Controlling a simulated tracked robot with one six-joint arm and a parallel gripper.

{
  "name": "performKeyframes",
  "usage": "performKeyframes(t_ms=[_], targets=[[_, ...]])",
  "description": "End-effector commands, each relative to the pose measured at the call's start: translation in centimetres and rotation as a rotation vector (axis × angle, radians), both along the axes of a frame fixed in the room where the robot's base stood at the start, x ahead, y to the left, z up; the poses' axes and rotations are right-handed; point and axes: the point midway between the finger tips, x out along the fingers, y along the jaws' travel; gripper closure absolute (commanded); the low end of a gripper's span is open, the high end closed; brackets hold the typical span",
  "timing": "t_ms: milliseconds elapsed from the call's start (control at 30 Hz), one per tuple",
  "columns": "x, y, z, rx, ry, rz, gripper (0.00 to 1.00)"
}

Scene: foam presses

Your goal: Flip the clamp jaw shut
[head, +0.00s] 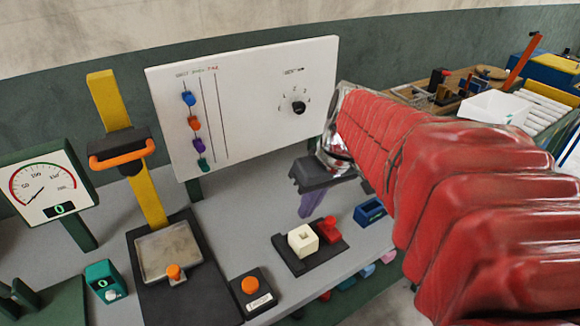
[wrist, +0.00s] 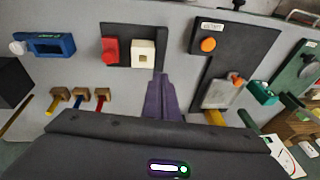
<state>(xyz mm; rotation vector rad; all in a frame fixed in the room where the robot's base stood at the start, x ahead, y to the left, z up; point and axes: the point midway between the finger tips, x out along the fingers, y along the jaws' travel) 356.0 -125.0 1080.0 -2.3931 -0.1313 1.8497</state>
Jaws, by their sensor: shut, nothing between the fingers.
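The clamp has a dark base plate (head: 299,262) on the grey bench. In the wrist view the red jaw (wrist: 110,51) is left of the cream block (wrist: 143,55), and the gap shows again. My gripper (head: 304,213) has purple fingers, closed together and empty. In the wrist view its fingertips (wrist: 160,77) point at the plate's near edge, beside the block. They appear apart from the jaw; their height is unclear.
A blue box (head: 369,212) stands right of the clamp. An orange button box (head: 253,290) and a press with a yellow column (head: 148,195) and an orange handle are to the left. A white panel (head: 245,100) stands behind. Bare bench surrounds the clamp plate.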

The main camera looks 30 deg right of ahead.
Motion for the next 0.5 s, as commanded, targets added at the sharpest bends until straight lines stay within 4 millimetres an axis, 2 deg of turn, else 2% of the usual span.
performKeyframes(t_ms=[33,267,500], targets=[[0.3,-1.5,-0.3,0.021,0.008,-0.008,1.0],[0.9,-7.5,-1.2,0.114,-0.001,-0.001,1.0],[0.4,-14.6,-2.5,0.209,-0.06,0.003,1.0]])
